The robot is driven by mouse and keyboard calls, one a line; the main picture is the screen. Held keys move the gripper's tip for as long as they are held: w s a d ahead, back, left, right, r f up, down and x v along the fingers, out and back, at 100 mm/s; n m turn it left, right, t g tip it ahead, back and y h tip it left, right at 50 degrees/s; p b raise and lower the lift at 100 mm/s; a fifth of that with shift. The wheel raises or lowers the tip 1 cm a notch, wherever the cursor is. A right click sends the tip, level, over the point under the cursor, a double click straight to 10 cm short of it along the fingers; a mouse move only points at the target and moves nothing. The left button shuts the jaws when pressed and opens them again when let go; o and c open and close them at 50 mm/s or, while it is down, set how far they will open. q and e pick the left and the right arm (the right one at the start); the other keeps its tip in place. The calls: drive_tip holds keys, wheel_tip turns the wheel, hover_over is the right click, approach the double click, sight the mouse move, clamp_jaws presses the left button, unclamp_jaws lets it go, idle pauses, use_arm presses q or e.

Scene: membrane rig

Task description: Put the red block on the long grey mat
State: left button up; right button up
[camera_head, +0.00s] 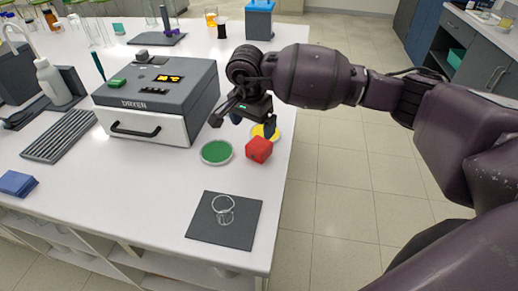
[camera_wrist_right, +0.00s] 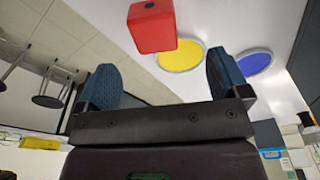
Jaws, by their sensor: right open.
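The red block (camera_head: 259,149) sits on the white bench near its right edge, beside a green dish. It also shows at the top of the right wrist view (camera_wrist_right: 152,28), beyond the fingers. My right gripper (camera_head: 252,122) is open and empty, just behind and above the block in the head view. Its two blue fingers stand wide apart in the right wrist view (camera_wrist_right: 165,78), with nothing between them. A long grey ribbed mat (camera_head: 60,136) lies on the bench at the left, left of the dryer. My left gripper is not in view.
The dryer (camera_head: 157,100) stands between the block and the ribbed mat. The green dish (camera_head: 216,152) and yellow dish (camera_head: 262,131) flank the block; a blue dish (camera_wrist_right: 253,61) shows in the wrist view. A dark square mat (camera_head: 240,232) bears a glass beaker (camera_head: 223,209).

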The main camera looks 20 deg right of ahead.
sight(259, 144)
drive_tip(key=f, duration=0.4)
drive_tip(key=shift+w+d+f, duration=0.1)
drive_tip(key=shift+d+f, duration=0.15)
drive_tip(key=f, duration=0.2)
drive_tip(key=d+f, duration=0.1)
drive_tip(key=f, duration=0.1)
drive_tip(key=shift+d+f, duration=0.15)
drive_tip(key=shift+f, duration=0.45)
drive_tip(key=c, duration=1.2)
drive_tip(key=shift+r, duration=0.15)
